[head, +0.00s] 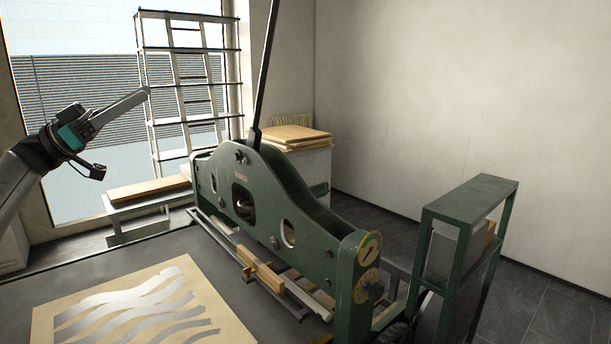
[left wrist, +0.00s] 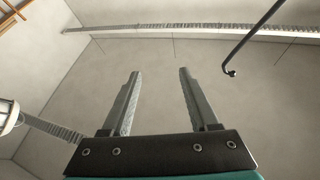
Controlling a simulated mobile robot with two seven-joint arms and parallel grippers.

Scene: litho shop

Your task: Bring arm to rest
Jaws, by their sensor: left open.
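My left arm comes in from the left edge of the head view, and its gripper (head: 143,93) is raised in front of the window, pointing right and slightly up. In the left wrist view the two grey fingers of the left gripper (left wrist: 160,75) stand well apart with nothing between them. My right gripper is in neither view.
A green press (head: 265,195) with a tall dark lever (head: 266,65) stands mid-view. A printed sheet (head: 215,300) lies on the dark table (head: 100,262) in front. A metal shelf rack (head: 147,95) stands by the window. A green frame stand (head: 470,205) is at right.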

